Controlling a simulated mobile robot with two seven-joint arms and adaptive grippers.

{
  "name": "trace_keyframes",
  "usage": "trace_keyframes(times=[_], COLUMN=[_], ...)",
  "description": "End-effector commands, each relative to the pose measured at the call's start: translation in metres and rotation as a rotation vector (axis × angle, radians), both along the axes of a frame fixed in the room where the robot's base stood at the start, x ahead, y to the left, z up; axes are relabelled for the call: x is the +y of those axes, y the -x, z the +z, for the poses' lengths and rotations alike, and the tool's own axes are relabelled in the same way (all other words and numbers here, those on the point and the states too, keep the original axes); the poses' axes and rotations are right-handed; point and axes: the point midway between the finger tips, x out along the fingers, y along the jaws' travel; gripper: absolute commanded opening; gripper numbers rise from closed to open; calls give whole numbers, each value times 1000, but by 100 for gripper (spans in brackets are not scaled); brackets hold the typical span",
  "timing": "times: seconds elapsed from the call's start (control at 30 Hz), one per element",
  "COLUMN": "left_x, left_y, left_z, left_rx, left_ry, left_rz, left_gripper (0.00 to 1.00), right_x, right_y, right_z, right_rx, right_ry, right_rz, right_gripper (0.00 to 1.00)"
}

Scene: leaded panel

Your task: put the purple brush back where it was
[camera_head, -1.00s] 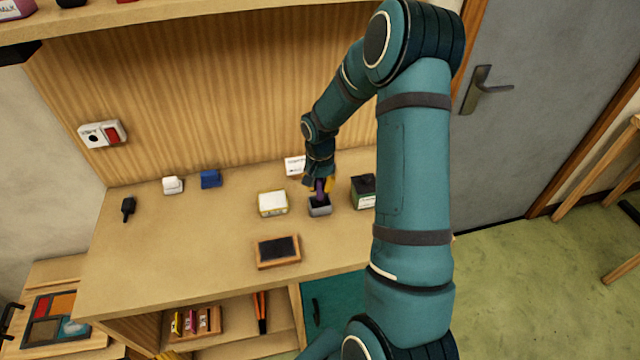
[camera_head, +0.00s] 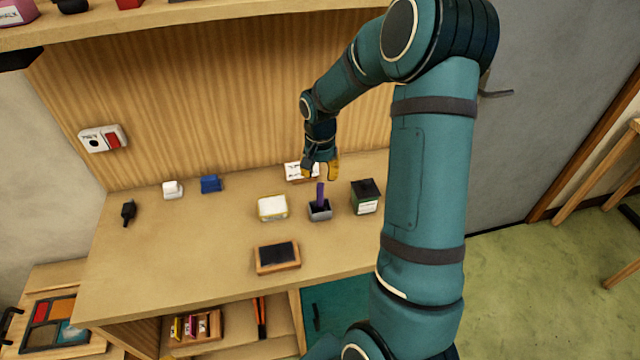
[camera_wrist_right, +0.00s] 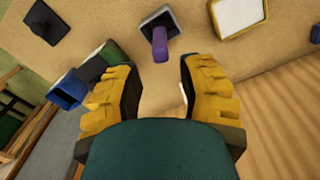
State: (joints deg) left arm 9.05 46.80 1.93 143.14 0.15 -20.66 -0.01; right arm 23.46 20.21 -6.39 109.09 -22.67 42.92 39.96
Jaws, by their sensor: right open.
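The purple brush (camera_head: 320,194) stands upright in a small grey holder (camera_head: 320,213) on the workbench. In the right wrist view the brush (camera_wrist_right: 160,45) rises from the holder (camera_wrist_right: 157,22), beyond the fingertips and apart from them. My right gripper (camera_head: 321,168) is open and empty, a little above and behind the brush. Its yellow fingers (camera_wrist_right: 160,78) are spread wide in the right wrist view. My left gripper is not in view.
A yellow-rimmed white box (camera_head: 272,207) stands left of the holder, and a dark green box (camera_head: 365,197) stands right of it. A white card (camera_head: 297,172) is behind. A wood-framed dark pad (camera_head: 277,257) lies in front. The bench's left part is mostly clear.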

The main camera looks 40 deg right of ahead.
Motion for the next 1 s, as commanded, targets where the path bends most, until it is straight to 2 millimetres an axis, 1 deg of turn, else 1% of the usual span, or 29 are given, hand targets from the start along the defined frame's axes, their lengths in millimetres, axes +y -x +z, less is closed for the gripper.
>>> trace_keyframes(times=[0.03,0.1,0.2,0.33,0.5,1.0], left_x=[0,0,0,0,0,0], left_y=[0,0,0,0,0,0], left_z=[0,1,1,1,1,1], left_rx=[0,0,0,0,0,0], left_ry=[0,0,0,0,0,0], left_rz=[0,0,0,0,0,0], left_gripper=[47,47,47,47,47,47], right_x=[0,0,0,0,0,0], right_y=[-1,-1,-1,0,0,0], right_z=[11,24,38,49,53,52], right_rx=[-4,-4,-3,-1,-1,0], right_ry=[2,2,2,1,0,0], right_rz=[0,1,1,1,1,1], right_gripper=[39,39,39,39,39,39])
